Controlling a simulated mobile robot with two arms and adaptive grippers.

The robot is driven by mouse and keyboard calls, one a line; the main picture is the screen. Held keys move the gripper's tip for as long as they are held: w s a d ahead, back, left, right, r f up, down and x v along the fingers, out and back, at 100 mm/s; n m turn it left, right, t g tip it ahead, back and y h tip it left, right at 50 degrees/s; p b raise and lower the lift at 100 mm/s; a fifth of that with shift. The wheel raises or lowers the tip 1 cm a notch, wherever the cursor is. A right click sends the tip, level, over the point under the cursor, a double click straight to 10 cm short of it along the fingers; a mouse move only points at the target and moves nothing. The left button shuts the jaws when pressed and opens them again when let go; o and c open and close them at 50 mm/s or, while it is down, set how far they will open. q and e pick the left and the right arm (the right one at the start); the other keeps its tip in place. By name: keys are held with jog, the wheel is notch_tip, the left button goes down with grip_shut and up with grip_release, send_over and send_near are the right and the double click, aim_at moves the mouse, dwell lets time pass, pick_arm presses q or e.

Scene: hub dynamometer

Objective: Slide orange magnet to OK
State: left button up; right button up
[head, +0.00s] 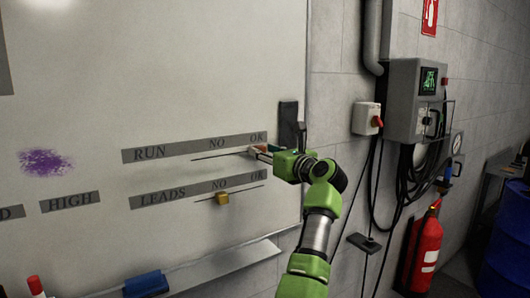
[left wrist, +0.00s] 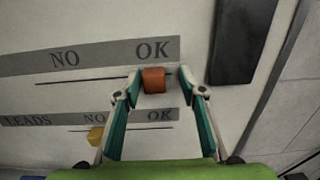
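The orange magnet (left wrist: 154,80) sits on the whiteboard at the right end of the RUN line, just below the word OK (left wrist: 154,49). My left gripper (left wrist: 161,77) has its fingers apart on either side of it. The left finger is close to the magnet, and a gap shows on the right side; I cannot tell whether either touches. In the head view my left gripper (head: 260,151) is at the board under OK, largely hiding the magnet. A yellow magnet (head: 222,198) sits on the LEADS line below NO. My right gripper is not in view.
A dark block (head: 288,122) is on the board just right of the RUN strip (head: 180,149). A marker tray (head: 222,262) runs below, with a blue eraser (head: 145,284). Wall boxes (head: 415,98) and a fire extinguisher (head: 424,248) stand to the right.

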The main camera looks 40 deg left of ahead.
pick_arm(q)
jog(key=shift+s+d, duration=0.25)
jog(key=v, duration=0.7)
jog(key=shift+w, duration=0.15)
